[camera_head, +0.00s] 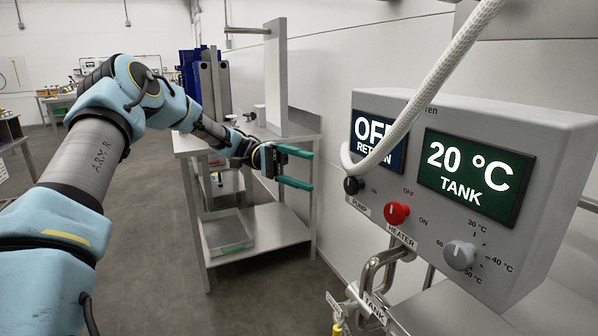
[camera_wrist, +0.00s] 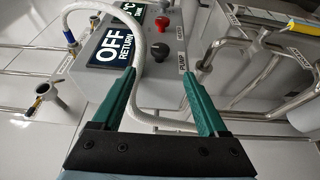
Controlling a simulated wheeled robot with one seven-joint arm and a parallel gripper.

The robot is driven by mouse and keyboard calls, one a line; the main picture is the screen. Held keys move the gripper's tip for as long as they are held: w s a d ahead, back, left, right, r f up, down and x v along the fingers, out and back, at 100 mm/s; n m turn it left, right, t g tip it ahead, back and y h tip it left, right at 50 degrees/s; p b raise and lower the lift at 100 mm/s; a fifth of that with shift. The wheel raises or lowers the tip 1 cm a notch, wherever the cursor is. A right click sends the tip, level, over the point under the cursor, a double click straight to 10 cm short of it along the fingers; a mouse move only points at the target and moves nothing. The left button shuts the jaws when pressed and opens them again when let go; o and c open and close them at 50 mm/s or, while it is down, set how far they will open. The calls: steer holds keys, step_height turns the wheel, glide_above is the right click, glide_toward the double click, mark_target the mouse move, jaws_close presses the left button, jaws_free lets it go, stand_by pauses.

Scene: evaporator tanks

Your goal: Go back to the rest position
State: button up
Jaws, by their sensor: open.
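My gripper (camera_head: 298,168) has two green fingers and is open and empty. In the head view it is held out in the air at the end of my blue arm, in front of the metal bench and left of the control box (camera_head: 570,130). In the wrist view the fingers of my gripper (camera_wrist: 160,95) are spread apart, with the control box (camera_wrist: 150,80) beyond them. Nothing is between the fingers that I can tell is held; a white hose (camera_wrist: 140,113) passes behind them.
The box has an OFF/RETURN screen (camera_head: 379,137), a 20 °C TANK screen (camera_head: 474,176), a black pump knob (camera_head: 353,185), a red heater knob (camera_head: 397,213) and a grey dial (camera_head: 459,255). A hose (camera_head: 430,85) hangs before it. The metal bench (camera_head: 262,222) stands behind my gripper. Floor at left is clear.

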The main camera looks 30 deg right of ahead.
steer(key=a+f+n+t+y+p, duration=0.1)
steer(key=a+f+n+t, duration=0.35)
steer(key=a, duration=0.35)
steer(key=a+f+n+t+y+p, duration=0.2)
steer(key=a+f+n+t, duration=0.15)
steer(key=a+t, duration=0.4)
steer(key=s+a+r+n+t+y, duration=0.1)
steer(key=a+n+t, duration=0.1)
steer(key=a, duration=0.9)
steer(key=s+a+r+n+t+y+p, duration=0.1)
steer(key=a+t, duration=0.3)
steer(key=a, duration=0.8)
steer(key=shift+s+r+n+t+y+p, duration=0.2)
steer(key=shift+s+n+t+y+p, duration=0.15)
steer(key=shift+n, duration=0.55)
steer(key=shift+a, duration=0.1)
